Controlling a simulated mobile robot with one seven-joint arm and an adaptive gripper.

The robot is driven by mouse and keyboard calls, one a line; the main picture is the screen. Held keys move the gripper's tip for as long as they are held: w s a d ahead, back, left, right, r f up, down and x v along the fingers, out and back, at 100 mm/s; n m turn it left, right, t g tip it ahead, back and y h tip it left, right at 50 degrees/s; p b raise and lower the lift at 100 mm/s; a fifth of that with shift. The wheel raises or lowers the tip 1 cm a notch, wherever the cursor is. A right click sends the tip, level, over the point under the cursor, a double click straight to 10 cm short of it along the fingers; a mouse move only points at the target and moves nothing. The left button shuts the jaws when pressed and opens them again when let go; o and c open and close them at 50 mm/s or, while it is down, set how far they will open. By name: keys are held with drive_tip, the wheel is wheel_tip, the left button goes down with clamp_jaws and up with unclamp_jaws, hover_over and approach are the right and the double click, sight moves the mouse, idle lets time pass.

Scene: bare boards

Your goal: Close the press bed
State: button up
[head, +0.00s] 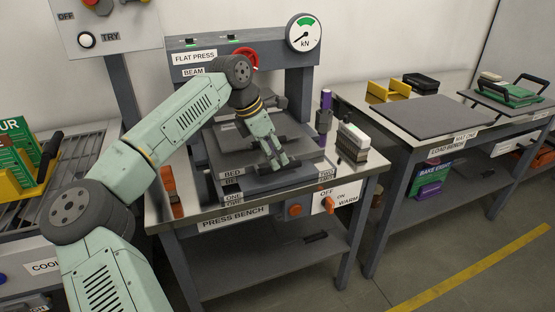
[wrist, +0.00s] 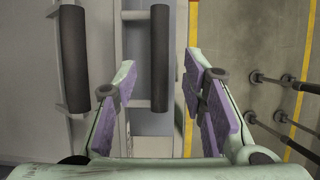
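The press bed (head: 233,174), labelled BED, is a grey slab low in the flat press frame. Its front part sticks out forward of the uprights, over the press bench. My gripper (head: 279,161) is over the front of the bed, fingers pointing down. In the wrist view my gripper (wrist: 160,75) is open with purple pads. A dark round handle bar (wrist: 160,58) on light brackets lies ahead, in the gap between the fingers, with room on both sides. A second dark bar (wrist: 75,60) lies left of the fingers. My gripper hides part of the bed front.
The press beam (head: 194,72), red wheel (head: 246,58) and kN gauge (head: 304,33) are above. A dark block stack (head: 352,145) and purple bottle (head: 325,110) stand right of the bed. An orange-handled item (head: 169,182) is left. A load bench (head: 440,150) stands right; floor in front is clear.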

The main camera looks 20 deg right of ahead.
sight(280, 165)
drive_tip(key=shift+x, duration=1.6)
clamp_jaws()
